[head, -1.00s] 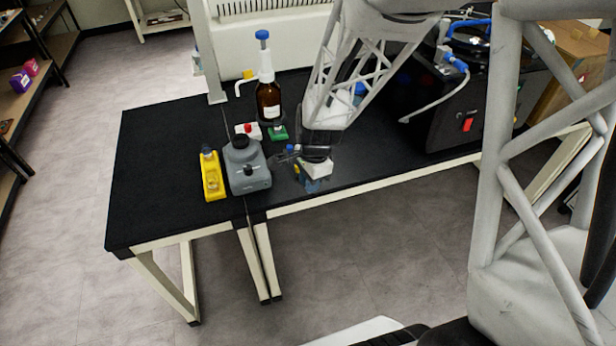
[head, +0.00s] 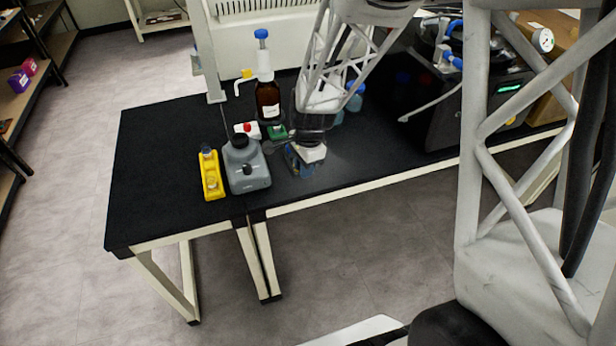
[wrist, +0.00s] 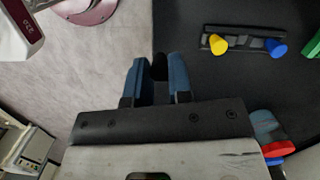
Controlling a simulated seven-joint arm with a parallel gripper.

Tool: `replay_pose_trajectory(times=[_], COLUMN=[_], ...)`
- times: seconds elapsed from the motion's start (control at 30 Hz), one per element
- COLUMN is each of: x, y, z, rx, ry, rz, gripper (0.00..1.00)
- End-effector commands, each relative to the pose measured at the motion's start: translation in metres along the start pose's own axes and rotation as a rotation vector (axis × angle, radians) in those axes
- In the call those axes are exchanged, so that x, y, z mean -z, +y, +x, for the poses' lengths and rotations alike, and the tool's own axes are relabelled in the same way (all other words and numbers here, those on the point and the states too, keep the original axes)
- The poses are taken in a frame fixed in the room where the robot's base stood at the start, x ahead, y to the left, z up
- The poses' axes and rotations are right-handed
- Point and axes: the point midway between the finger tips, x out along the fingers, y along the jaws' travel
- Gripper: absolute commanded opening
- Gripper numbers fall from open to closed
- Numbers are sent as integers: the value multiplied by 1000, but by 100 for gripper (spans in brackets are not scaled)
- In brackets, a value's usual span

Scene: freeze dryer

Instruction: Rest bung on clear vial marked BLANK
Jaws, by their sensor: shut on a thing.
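My gripper (wrist: 158,76) has two blue fingers shut on a small dark bung (wrist: 159,66), seen between the fingertips in the wrist view. I cannot make out a BLANK label.
A brown bottle (head: 268,98) and a green item (head: 277,132) are behind. A black machine (head: 470,105) stands at right. The table's left part (head: 155,170) is clear.

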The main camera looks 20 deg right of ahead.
Motion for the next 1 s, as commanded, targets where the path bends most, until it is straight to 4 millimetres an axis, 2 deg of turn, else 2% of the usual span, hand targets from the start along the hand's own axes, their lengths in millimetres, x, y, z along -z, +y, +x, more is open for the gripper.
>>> replay_pose_trajectory(times=[0.5, 0.7, 0.83, 1.0], x=[22, 29, 32, 34], y=[-156, -211, -237, -256], z=[-46, -63, -71, -77], rx=[4, 6, 5, 4], ry=[-2, 0, 1, 1], rz=[3, 5, 5, 7], gripper=[6, 6, 6, 6])
